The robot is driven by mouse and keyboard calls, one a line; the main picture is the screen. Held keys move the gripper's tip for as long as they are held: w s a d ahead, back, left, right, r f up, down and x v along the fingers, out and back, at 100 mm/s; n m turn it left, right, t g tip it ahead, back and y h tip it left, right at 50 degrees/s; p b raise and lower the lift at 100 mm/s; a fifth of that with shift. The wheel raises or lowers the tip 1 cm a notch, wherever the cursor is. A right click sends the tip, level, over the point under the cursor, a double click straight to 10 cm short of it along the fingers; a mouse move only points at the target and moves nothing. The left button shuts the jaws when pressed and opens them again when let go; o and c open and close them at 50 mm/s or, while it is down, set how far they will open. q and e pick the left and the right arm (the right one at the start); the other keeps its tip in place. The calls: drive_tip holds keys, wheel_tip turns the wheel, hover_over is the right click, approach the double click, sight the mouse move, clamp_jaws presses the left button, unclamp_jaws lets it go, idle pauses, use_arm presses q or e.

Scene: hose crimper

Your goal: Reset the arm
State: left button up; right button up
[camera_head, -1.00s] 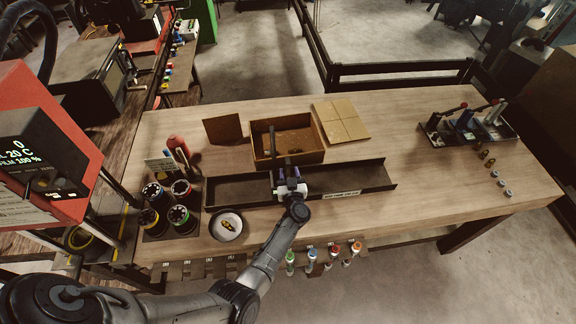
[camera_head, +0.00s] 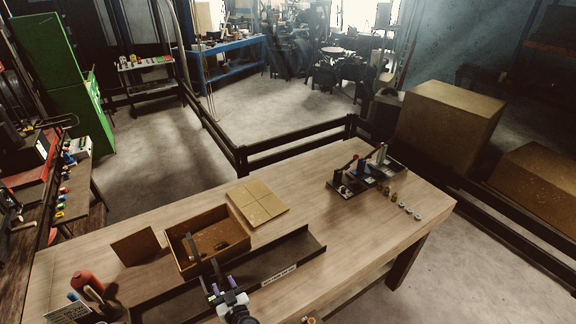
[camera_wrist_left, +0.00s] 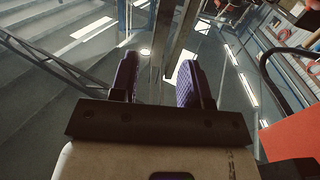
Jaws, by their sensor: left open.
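My left gripper (camera_head: 221,284) shows at the bottom of the head view, in front of the long dark tray (camera_head: 309,243) on the wooden table. Its purple-padded fingers stand apart. Most of my left arm is cut off by the lower edge of the picture. In the left wrist view the gripper's two fingers (camera_wrist_left: 158,78) are clearly spread with nothing held between them. That view looks past the fingers at distant background. My right gripper is not in view.
An open brown box (camera_head: 181,254) stands behind the tray, with a flat cardboard sheet (camera_head: 257,202) to its right. A dark rack (camera_head: 367,176) of tools and several small fittings sit at the table's right. Bare tabletop (camera_head: 335,220) lies between. A dark rail (camera_head: 295,145) runs behind.

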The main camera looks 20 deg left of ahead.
use_arm(q)
drive_tip(key=shift+r, duration=0.1)
drive_tip(key=s+d+r+m+t+h, duration=0.1)
drive_tip(key=s+d+r+m+h, duration=0.2)
drive_tip(key=s+d+m+h, duration=1.05)
drive_tip(key=s+r+n+g, duration=0.1)
drive_tip(key=s+g, duration=0.3)
drive_tip(key=s, duration=0.6)
drive_tip(key=s+a+r+g, duration=0.1)
drive_tip(key=s+r+g, duration=0.2)
drive_tip(key=s, duration=0.7)
drive_tip(key=shift+s+a+n+g+p, duration=0.15)
drive_tip(key=shift+a+n+g+p, duration=0.2)
drive_tip(key=shift+g, duration=0.75)
drive_tip(key=shift+d, duration=0.1)
